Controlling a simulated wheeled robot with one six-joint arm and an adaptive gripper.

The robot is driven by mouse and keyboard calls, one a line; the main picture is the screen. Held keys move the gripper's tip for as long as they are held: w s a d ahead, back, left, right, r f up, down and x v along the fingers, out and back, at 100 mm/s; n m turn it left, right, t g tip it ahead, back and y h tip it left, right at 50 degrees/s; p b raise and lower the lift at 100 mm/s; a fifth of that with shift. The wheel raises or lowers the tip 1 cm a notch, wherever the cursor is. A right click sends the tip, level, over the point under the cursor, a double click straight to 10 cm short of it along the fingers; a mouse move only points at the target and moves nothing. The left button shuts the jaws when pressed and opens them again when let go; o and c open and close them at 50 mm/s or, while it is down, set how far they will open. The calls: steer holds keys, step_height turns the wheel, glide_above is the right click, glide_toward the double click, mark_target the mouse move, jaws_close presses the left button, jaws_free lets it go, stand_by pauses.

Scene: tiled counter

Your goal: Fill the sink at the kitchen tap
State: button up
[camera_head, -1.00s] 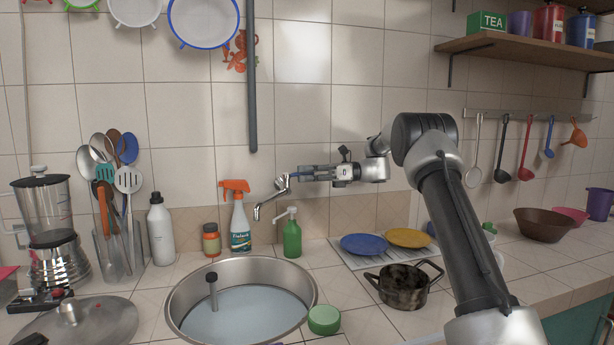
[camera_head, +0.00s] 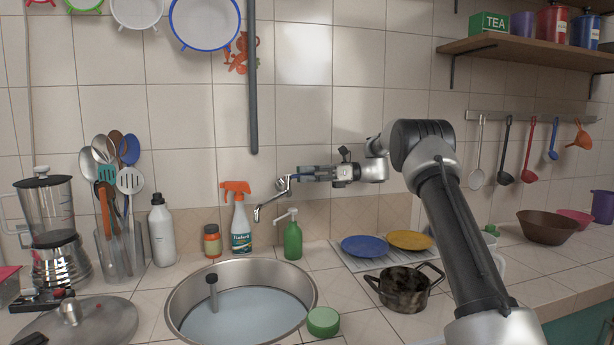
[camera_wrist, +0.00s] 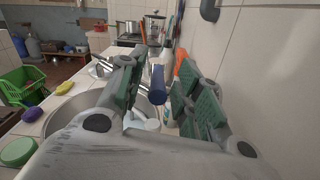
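The round steel sink (camera_head: 175,305) holds a flat pale blue surface that looks like water. A dark upright rod (camera_head: 212,290) stands in it. The chrome tap (camera_head: 268,203) is on the wall behind, its spout pointing toward the sink. No stream shows below it. My gripper (camera_head: 297,174) is beside the tap's upper end, at its right; whether they touch is unclear. In the wrist view my gripper (camera_wrist: 160,88) is open, with a gap between its fingers. A blue cylinder (camera_wrist: 157,86) shows in that gap; I cannot tell what it belongs to.
A green soap bottle (camera_head: 292,238) and an orange-topped spray bottle (camera_head: 240,222) stand close below the tap. A dark pot (camera_head: 404,290) and plates (camera_head: 364,246) are to the right. A vertical pipe (camera_head: 252,80) runs above the tap.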

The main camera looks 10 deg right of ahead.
steer(key=d, duration=1.2)
